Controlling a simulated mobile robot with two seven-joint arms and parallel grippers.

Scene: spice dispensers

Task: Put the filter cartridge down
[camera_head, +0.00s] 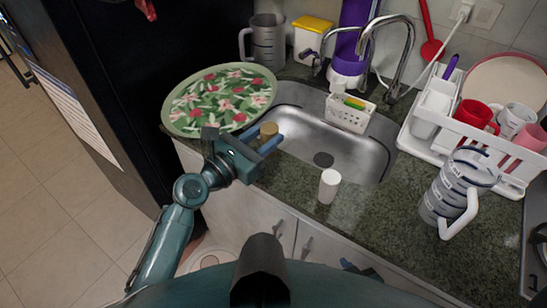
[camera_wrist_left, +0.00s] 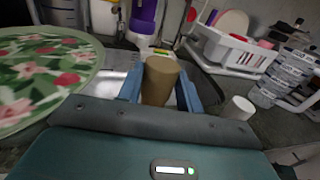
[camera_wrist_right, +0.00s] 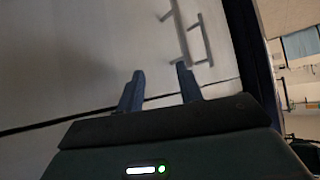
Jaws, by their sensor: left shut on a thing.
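The filter cartridge, a tan cylinder (camera_head: 268,130), is between the fingers of my left gripper (camera_head: 266,143). The left wrist view shows the cartridge (camera_wrist_left: 160,80) upright, with a blue finger on each side and its lower end hidden by the gripper. My left gripper (camera_wrist_left: 160,92) is shut on it, in front of the sink's left end near the counter edge. My right gripper (camera_wrist_right: 160,85) has its fingers apart with nothing between them, facing a pale cabinet front with bar handles (camera_wrist_right: 190,42).
A floral plate (camera_head: 185,116) lies left of the sink (camera_head: 345,153). A white cylinder (camera_head: 329,186) stands on the counter at the sink's front, with bare granite (camera_head: 375,225) to its right. A pitcher (camera_head: 447,193) and dish rack (camera_head: 500,170) stand further right.

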